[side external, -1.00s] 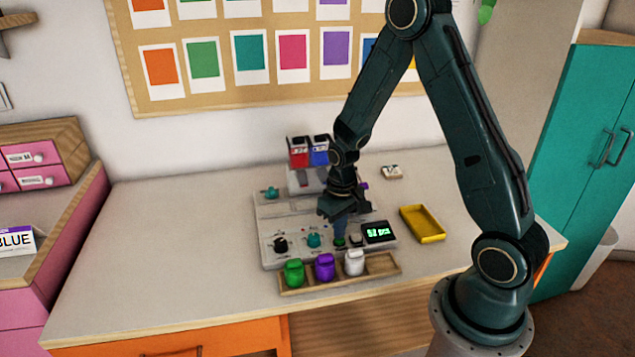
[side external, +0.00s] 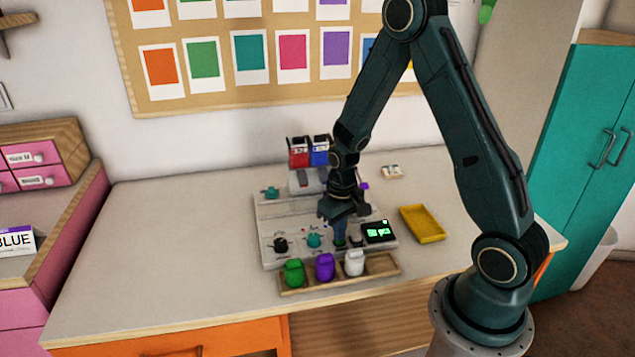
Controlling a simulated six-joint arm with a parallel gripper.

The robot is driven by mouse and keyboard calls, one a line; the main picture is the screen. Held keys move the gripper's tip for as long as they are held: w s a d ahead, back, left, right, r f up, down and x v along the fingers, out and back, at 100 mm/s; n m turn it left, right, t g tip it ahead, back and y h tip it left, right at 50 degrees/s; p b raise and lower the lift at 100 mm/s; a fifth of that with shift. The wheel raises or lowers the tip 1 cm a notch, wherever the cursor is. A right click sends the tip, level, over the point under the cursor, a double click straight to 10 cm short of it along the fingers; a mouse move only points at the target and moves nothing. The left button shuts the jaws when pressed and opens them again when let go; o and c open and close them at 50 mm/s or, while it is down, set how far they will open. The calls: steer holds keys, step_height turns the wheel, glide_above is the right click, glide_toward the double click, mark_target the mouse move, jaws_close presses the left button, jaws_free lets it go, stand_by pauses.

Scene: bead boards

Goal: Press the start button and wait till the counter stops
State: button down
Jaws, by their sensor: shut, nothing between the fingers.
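The pale grey machine panel (side external: 290,258) sits on the table with knobs along its front. My gripper (side external: 340,235) points down, fingers together, over a green button (side external: 340,243) at the panel's front. The fingertips look to be on or just above the button; I cannot tell whether it is pressed in. Right of it, the black counter display (side external: 379,231) is lit with green characters, too small to read surely. A small green light shows at its upper right. A small dark knob (side external: 356,240) sits between button and display.
A wooden rack (side external: 340,280) in front of the panel holds green, purple and white jars. A yellow tray (side external: 422,224) lies to the right. Red (side external: 298,157) and blue (side external: 319,156) containers stand behind the panel. The table's left side is clear.

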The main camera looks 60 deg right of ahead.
steer(key=shift+r, duration=3.4)
steer(key=shift+r, duration=0.1)
steer(key=s+a+r+n+t, duration=0.1)
steer(key=s+a+r, duration=0.15)
steer(key=r, duration=0.45)
steer(key=s+a+r+t, duration=0.2)
steer(key=a+r, duration=0.2)
steer(key=r, duration=0.2)
steer(key=s+a+r+n+t, duration=0.2)
steer(key=s+a+r, duration=0.2)
steer(key=s+r, duration=0.4)
steer(key=s, duration=0.3)
steer(key=shift+s+a+t, duration=0.2)
steer(key=shift+a+t, duration=0.1)
steer(key=shift+a, duration=0.1)
